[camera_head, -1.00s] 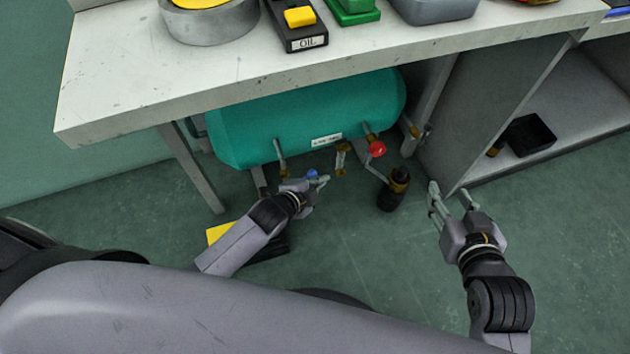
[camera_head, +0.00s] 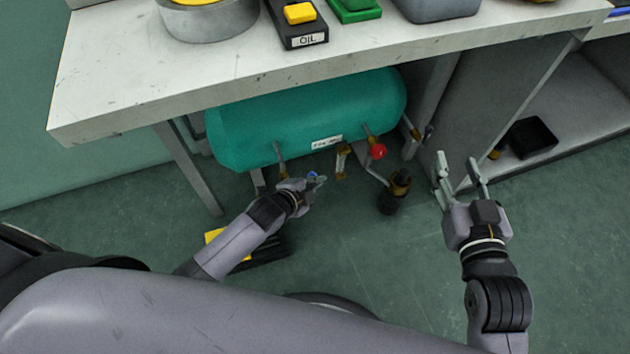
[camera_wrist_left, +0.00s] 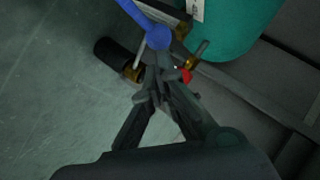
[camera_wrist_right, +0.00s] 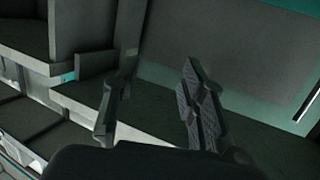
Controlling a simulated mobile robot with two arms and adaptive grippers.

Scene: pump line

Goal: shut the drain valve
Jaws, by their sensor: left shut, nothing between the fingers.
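A green tank (camera_head: 310,115) lies under the workbench with several small pipes and valves below it. A valve with a blue lever (camera_wrist_left: 134,14) and round blue hub hangs under the tank; in the head view only a bit of blue (camera_head: 313,175) shows behind my left gripper. My left gripper (camera_head: 319,183) is shut and empty. In the left wrist view its fingertips (camera_wrist_left: 157,68) overlap the lower edge of the blue hub; I cannot tell whether they touch. A red knob (camera_head: 379,151) sits on another pipe to the right. My right gripper (camera_head: 457,160) is open and empty.
The workbench (camera_head: 150,95) overhangs the tank, with a leg at left and a grey cabinet panel (camera_head: 480,110) at right. A black and brass fitting (camera_head: 395,190) stands on the floor. A yellow and black object (camera_head: 240,250) lies beneath my left arm. The floor between my arms is clear.

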